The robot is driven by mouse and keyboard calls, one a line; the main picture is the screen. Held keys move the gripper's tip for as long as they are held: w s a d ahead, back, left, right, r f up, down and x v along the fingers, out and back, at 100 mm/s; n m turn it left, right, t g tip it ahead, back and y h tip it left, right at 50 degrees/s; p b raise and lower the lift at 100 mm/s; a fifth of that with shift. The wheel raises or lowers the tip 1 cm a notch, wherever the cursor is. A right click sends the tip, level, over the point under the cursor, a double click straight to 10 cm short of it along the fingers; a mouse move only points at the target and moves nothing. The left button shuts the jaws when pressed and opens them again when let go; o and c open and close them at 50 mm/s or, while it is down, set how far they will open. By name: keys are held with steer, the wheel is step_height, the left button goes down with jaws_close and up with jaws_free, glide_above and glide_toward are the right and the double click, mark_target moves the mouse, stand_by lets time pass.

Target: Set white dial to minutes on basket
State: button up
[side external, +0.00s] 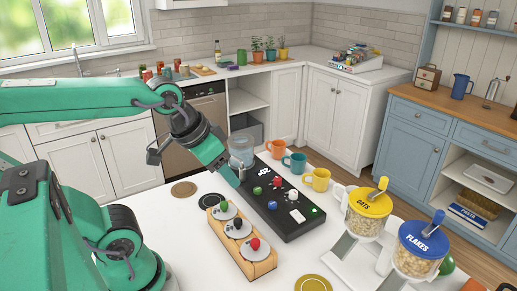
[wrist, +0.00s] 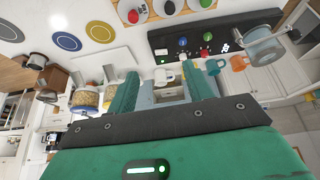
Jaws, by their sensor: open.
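The black panel (side external: 290,232) lies on the white counter and carries small dials. Its white dial (side external: 293,195) stands among a green dial (side external: 257,190), a red dial (side external: 278,181) and a blue dial (side external: 272,205). White markings show near the panel's far end; they are too small to read. No basket can be told apart on it. My gripper (side external: 237,180) is above the panel's left edge, near the green dial, apart from the white dial.
A glass jug (side external: 242,150) stands at the panel's far end, close to my gripper. A wooden block (side external: 258,269) with several coloured-knob discs lies left of the panel. Orange, teal, yellow and white mugs line its right side. Cereal dispensers (side external: 369,212) stand at front right.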

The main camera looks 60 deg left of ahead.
steer(key=w+n, duration=0.1)
steer(key=w, duration=0.1)
steer(key=w+n+g, duration=0.1)
steer(key=w+n, duration=0.1)
steer(key=w+a+r+n, duration=0.1)
steer(key=w+n, duration=0.1)
steer(key=shift+w+g, duration=0.3)
steer(key=n+g, duration=0.4)
steer(key=n, duration=1.1)
glide_above(294, 191)
steer(key=f, duration=1.2)
steer(key=shift+s+d+f, duration=0.1)
steer(key=shift+s+f, duration=0.1)
steer(key=shift+s, duration=0.05)
steer(key=shift+w+f+n, duration=0.3)
steer(key=shift+w+f, duration=0.05)
steer(key=shift+f, duration=0.15)
steer(key=shift+s+f, duration=0.15)
steer(key=shift+f, duration=3.75)
steer(key=c, duration=1)
